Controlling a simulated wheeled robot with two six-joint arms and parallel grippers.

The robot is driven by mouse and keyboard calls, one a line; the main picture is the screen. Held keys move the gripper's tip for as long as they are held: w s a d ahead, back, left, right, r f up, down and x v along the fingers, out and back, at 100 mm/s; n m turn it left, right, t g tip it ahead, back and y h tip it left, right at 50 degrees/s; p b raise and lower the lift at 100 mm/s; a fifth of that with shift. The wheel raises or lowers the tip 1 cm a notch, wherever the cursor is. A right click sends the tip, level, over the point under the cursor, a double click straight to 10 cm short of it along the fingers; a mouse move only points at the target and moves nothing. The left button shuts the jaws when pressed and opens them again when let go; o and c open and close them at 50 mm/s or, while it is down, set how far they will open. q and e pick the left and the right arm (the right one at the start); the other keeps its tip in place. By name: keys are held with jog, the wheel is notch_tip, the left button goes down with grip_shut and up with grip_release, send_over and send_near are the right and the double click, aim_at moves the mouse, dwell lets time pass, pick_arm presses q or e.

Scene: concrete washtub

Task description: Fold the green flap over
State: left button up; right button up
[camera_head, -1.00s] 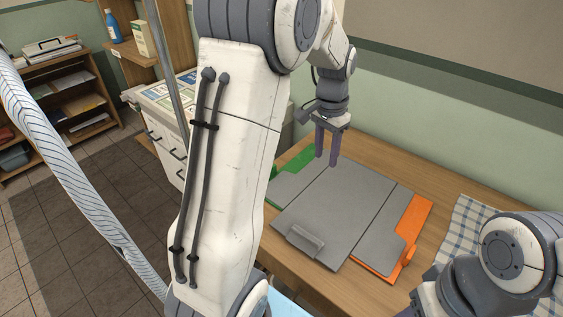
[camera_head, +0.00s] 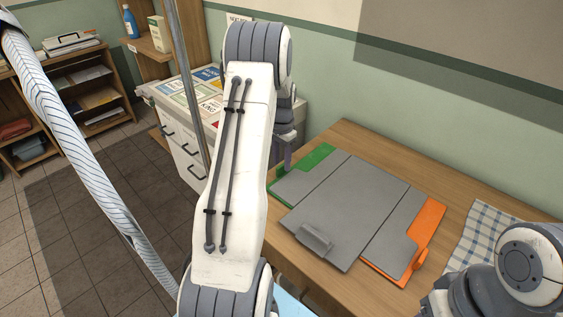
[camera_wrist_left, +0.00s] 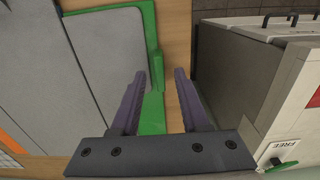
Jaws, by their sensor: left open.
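The folding board lies flat on the wooden table, with a grey middle panel (camera_head: 335,215), a green flap (camera_head: 305,172) on its left and an orange flap (camera_head: 425,235) on its right. Both flaps carry grey sheets. My left gripper (camera_head: 287,155) is at the board's left side by the green flap, partly hidden behind my arm. In the left wrist view the gripper (camera_wrist_left: 160,85) is open and empty, its fingers over the green flap's outer edge (camera_wrist_left: 152,45) and the table beside it. My right arm shows at the lower right; its gripper is out of the picture.
The wooden table (camera_head: 365,145) is bare behind the board. A checked cloth (camera_head: 485,235) lies to the right. A white drawer cabinet (camera_head: 180,135) stands close to the table's left; its side also shows in the left wrist view (camera_wrist_left: 285,75).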

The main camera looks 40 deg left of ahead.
pick_arm(q)
jog(key=shift+f, duration=0.55)
grip_shut()
dwell(1.1)
